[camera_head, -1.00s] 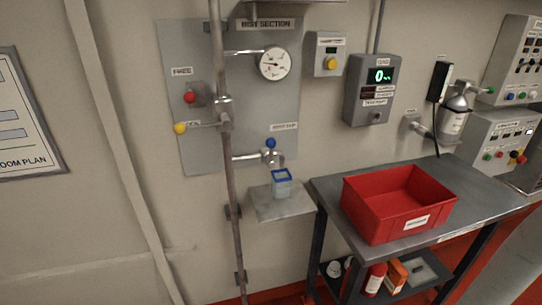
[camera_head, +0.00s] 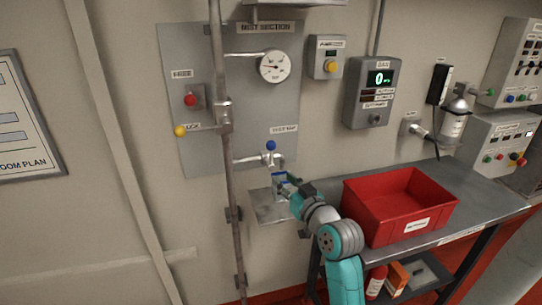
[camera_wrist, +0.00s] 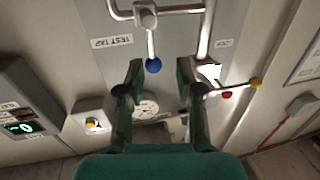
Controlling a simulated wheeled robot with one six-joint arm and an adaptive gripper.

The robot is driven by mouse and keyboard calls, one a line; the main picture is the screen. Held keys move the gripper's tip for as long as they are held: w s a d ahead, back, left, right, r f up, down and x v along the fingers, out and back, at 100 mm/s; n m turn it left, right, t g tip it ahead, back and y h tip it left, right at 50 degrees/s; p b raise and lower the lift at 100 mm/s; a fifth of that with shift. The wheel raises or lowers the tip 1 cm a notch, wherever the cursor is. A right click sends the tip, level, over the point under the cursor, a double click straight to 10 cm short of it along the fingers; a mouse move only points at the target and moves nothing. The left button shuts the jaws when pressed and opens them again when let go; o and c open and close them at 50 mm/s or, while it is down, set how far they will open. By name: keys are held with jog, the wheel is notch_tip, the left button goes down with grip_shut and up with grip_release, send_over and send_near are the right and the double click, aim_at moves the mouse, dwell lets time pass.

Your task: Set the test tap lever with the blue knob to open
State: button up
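The test tap (camera_head: 269,159) sits low on the grey wall panel, on a short pipe. Its lever stands upright with the blue knob (camera_head: 271,145) on top. In the wrist view, which is turned upside down, the blue knob (camera_wrist: 153,65) hangs at the end of the silver lever (camera_wrist: 150,42). My gripper (camera_head: 283,180) is just below the tap in the head view. In the wrist view my gripper (camera_wrist: 159,68) is open, its two dark green fingers apart. The knob appears between the fingertips, nearer the left one; I cannot tell its depth or any contact.
A vertical pipe (camera_head: 230,190) with a yellow-knobbed lever (camera_head: 180,131) stands left of the tap. A red button (camera_head: 190,100) and gauge (camera_head: 273,66) are above. A red bin (camera_head: 385,220) stands right.

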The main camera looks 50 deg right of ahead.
aim_at(271, 164)
jog(key=x, duration=0.3)
jog(key=r+x, duration=0.1)
jog(key=x, duration=0.3)
jog(key=d+r+x, duration=0.1)
jog(key=x, duration=0.3)
jog(key=shift+d+r, duration=0.1)
jog(key=shift+d, duration=0.15)
grip_shut()
